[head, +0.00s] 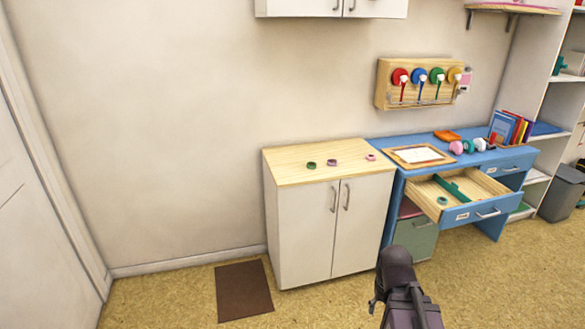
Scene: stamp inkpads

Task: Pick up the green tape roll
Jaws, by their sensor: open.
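A green tape roll (311,165) lies flat near the front left of the wooden cabinet top (290,155). A dark maroon roll (332,162) lies just right of it, and a pink roll (371,157) lies further right. A small green ring (442,200) lies inside the open drawer (425,195); I cannot tell whether it is a tape roll. My dark gripper (391,304) shows at the bottom edge, in front of the cabinet and drawer, well apart from the rolls. It is open; its fingertips are hard to make out, and nothing shows in it.
The blue desk (385,150) stands right of the cabinet; its open drawer juts into the room. A framed sheet (418,155), stamps and books (508,128) stand on it. A wall rack (388,95) hangs above. A brown mat (243,290) lies on the floor; the left floor is clear.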

